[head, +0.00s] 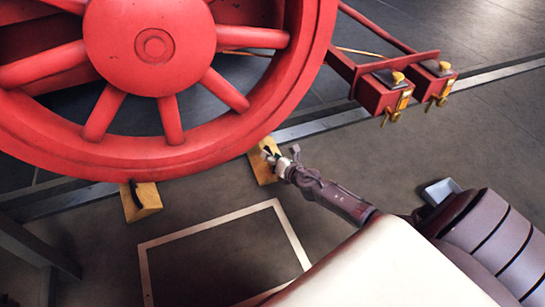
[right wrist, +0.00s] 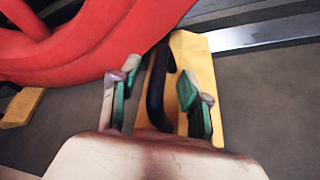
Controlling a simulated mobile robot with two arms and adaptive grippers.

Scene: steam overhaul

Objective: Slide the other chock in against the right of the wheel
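The big red spoked wheel (head: 157,45) fills the upper left of the head view. One yellow chock (head: 143,203) sits at its lower left; part of it shows at the left edge of the right wrist view (right wrist: 20,106). The other yellow chock (head: 263,168) lies at the wheel's lower right; I cannot tell if it touches the rim. My right gripper (head: 272,155) is at this chock. In the right wrist view its fingers (right wrist: 158,100) stand on either side of the chock's black handle (right wrist: 157,85), with gaps showing. My left gripper is not in view.
A steel rail (head: 318,124) runs along the floor under the wheel. Red brackets with brass fittings (head: 385,92) stick out at the upper right. A pale square outline (head: 208,223) marks the clear floor in front. A dark grey beam (head: 35,246) stands at the lower left.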

